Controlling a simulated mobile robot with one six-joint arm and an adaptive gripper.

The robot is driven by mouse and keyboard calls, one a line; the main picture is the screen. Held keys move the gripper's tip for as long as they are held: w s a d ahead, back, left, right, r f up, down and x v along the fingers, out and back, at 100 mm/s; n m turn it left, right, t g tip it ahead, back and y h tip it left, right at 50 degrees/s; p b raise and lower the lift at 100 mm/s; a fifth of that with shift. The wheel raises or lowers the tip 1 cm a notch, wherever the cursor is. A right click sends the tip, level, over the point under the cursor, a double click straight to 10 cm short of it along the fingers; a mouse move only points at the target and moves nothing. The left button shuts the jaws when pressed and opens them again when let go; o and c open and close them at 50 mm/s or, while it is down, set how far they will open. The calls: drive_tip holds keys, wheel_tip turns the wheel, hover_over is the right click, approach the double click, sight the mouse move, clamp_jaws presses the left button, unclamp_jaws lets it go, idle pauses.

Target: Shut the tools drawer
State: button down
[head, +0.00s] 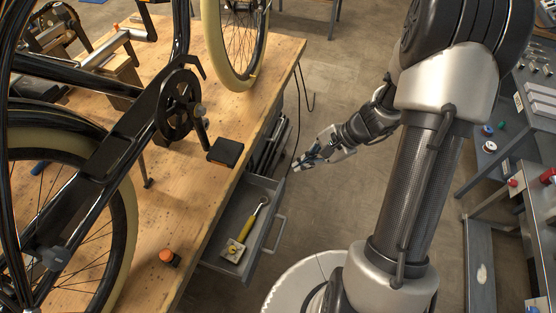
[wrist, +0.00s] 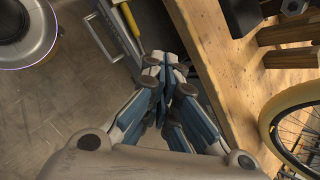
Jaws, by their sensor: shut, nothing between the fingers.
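The tools drawer (head: 264,230) is pulled out from the side of the wooden workbench, below its top. It holds a yellow-handled tool (head: 247,229) and a small pale item (head: 233,250). Its bar handle (head: 280,234) is on the front face. In the wrist view the open drawer (wrist: 158,30) and the yellow tool (wrist: 132,18) lie just beyond the fingertips, and the handle (wrist: 100,36) is left of them. My gripper (head: 299,166) is shut and empty, beyond the drawer's far front corner in the head view. Its fingers (wrist: 166,64) are together; I cannot tell whether they touch the drawer.
The workbench (head: 185,215) carries a bicycle-like frame with cream-tyred wheels (head: 130,225), a black block (head: 226,151) and an orange-topped item (head: 167,256). Other closed drawer fronts (head: 268,145) lie beyond the open one. Floor (head: 345,200) is clear beside the bench; another bench stands at right.

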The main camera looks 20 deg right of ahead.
drive_tip(key=s+d+f+m+t+p, duration=0.1)
drive_tip(key=d+f+m, duration=0.15)
drive_tip(key=f, duration=0.35)
drive_tip(key=d+f+m+t+p, duration=0.1)
drive_tip(key=d+f+m, duration=0.1)
drive_tip(key=f+m, duration=0.3)
drive_tip(key=m+b, duration=0.2)
drive_tip(key=m, duration=0.1)
approach(278, 204)
wheel_tip(278, 204, down, 3)
drive_tip(key=a, duration=0.2)
drive_tip(key=shift+w+a+r+t, duration=0.2)
drive_tip(key=shift+w+a+t, duration=0.1)
drive_tip(key=shift+w+a, duration=0.15)
drive_tip(key=w+a+b, duration=0.3)
drive_tip(key=w+a, duration=0.5)
drive_tip(key=a, duration=0.2)
drive_tip(key=shift+a+b, duration=0.35)
